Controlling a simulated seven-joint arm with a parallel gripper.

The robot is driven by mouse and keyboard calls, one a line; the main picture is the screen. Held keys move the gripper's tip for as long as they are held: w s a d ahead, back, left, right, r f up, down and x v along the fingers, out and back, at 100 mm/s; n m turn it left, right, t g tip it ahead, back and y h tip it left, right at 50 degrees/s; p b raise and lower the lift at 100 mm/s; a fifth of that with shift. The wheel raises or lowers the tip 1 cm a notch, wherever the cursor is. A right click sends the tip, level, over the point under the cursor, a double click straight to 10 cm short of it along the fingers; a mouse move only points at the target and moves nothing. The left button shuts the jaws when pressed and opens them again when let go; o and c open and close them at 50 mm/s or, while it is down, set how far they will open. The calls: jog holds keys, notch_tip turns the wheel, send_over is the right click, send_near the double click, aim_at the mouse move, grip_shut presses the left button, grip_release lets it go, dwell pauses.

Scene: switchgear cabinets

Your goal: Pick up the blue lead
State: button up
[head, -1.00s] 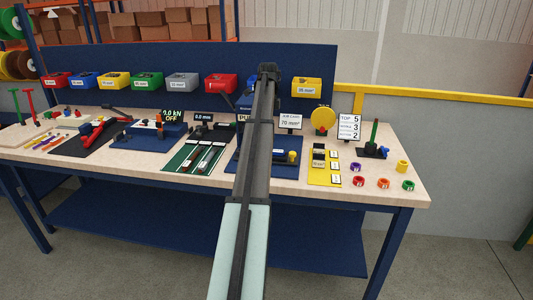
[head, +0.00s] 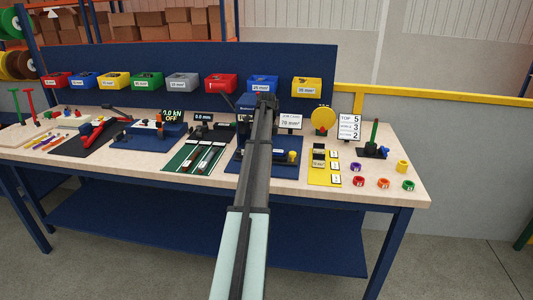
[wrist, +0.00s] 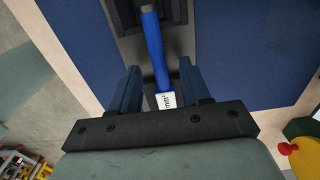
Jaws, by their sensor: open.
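The blue lead (wrist: 153,45) shows in the wrist view as a thick blue cylinder with a grey upper end. A white label marked mm² (wrist: 166,100) is at its lower end. It lies over a dark grey holder or fixture on a blue surface. My gripper (wrist: 159,70) is open, with one dark blue finger on each side of the lead's lower part. I see a gap on both sides, and cannot tell the height between fingers and lead.
A yellow block stand (head: 323,180) and a small display (head: 290,121) are right of my arm. A green tray (head: 183,163) is left. Coloured bins (head: 222,84) hang on the back panel. Several coloured rings (head: 383,183) lie at the right.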

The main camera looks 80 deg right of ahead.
jog(key=shift+c, duration=0.4)
grip_shut()
